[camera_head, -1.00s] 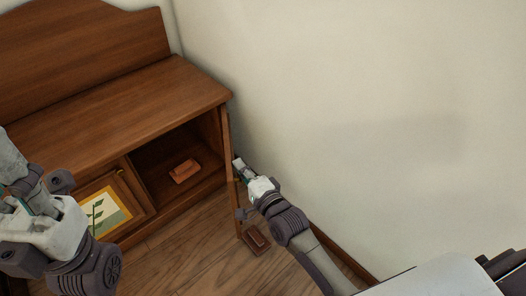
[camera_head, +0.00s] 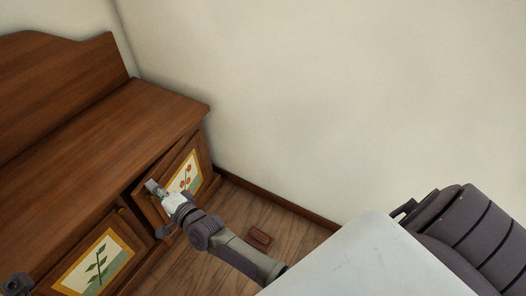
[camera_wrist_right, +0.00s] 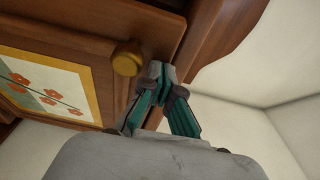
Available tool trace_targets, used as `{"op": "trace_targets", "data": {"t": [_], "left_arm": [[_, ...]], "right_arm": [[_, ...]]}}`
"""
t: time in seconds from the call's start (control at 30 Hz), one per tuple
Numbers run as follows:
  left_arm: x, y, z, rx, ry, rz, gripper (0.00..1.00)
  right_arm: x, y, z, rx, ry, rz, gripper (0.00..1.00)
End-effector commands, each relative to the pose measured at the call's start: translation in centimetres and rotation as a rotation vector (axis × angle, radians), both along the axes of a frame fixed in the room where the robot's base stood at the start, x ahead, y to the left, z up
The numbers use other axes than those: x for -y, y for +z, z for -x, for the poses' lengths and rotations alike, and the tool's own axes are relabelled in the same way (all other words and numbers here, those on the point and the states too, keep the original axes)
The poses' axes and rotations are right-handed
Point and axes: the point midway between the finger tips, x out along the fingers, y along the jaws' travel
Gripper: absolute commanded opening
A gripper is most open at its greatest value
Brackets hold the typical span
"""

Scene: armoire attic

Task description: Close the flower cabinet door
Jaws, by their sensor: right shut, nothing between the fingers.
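The flower cabinet door (camera_head: 193,166), with a red flower picture, is on the right side of the wooden cabinet (camera_head: 128,118). It stands slightly ajar, with a dark gap along its left and upper edge. My right gripper (camera_head: 152,187) is shut and empty at the door's left edge. In the right wrist view, the shut fingertips (camera_wrist_right: 160,68) are beside the round yellow knob (camera_wrist_right: 127,58), close to the door's edge. The flower picture (camera_wrist_right: 42,88) shows at the left there. A small part of my left gripper (camera_head: 16,284) shows at the lower left corner; its fingers are unclear.
Another door with a green leaf picture (camera_head: 97,263) is at the left of the flower door and looks shut. A small reddish-brown block (camera_head: 260,237) lies on the wooden floor (camera_head: 228,205). The pale wall (camera_head: 320,110) stands close beside the cabinet.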

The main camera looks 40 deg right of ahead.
Motion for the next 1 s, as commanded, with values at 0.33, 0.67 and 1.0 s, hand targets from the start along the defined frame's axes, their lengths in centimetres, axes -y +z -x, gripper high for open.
{"op": "trace_targets", "data": {"t": [0.33, 0.67, 1.0], "left_arm": [[0.1, 0.1, -0.1, 0.011, 0.000, -0.003, 0.40], [0.0, 0.5, 0.0, 0.028, 0.000, -0.001, 0.40], [0.0, 0.7, 0.0, 0.025, 0.001, 0.003, 0.40]], "right_arm": [[-1.3, 0.0, -1.8, -0.001, -0.001, -0.001, 0.00], [-1.3, 0.0, -1.8, 0.000, -0.001, 0.000, 0.00], [-1.3, 0.0, -1.6, -0.001, 0.000, 0.000, 0.00]]}}
